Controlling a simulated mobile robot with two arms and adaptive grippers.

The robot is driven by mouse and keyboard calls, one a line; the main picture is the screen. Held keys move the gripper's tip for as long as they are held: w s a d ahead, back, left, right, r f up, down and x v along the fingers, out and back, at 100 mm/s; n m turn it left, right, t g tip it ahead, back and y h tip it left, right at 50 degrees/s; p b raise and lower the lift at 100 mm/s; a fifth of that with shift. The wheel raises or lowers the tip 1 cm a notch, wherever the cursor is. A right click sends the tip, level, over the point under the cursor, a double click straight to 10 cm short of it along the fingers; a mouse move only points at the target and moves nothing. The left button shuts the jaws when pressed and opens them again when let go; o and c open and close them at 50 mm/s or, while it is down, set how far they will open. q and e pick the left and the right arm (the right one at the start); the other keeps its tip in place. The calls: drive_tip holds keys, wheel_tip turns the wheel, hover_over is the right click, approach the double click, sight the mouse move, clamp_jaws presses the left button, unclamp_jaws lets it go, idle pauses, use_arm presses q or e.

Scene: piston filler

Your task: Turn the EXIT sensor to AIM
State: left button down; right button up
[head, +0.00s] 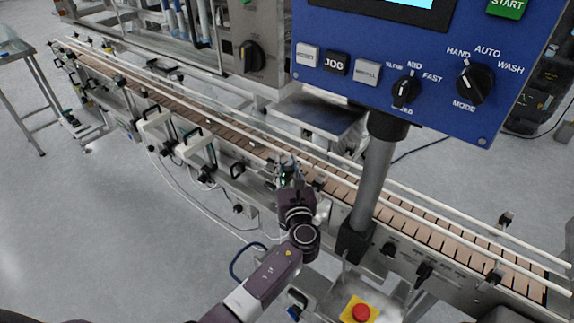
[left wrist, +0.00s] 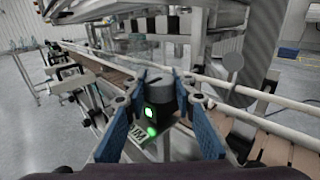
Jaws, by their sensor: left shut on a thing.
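The EXIT sensor (left wrist: 158,108) is a small dark block with a grey round top and lit green lights. It stands at the near rail of the conveyor and shows small in the head view (head: 284,178). Beside its base a plate carries letters that read as part of "AIM" (left wrist: 138,136); the rest is hidden. My left gripper (left wrist: 166,92) has its blue fingers on both sides of the sensor's top and is shut on it. In the head view my left gripper (head: 288,182) is at the rail, partly hiding the sensor. My right gripper is not in view.
The brown slatted conveyor (head: 415,218) runs diagonally behind the sensor between white guide rails. A blue control panel (head: 430,60) on a grey post (head: 371,185) stands just right of my left arm. A red emergency button (head: 361,312) is below.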

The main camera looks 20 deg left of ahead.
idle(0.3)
use_arm(q)
drive_tip(key=c, duration=1.6)
unclamp_jaws()
drive_tip(key=shift+w, duration=0.1)
drive_tip(key=v, duration=1.2)
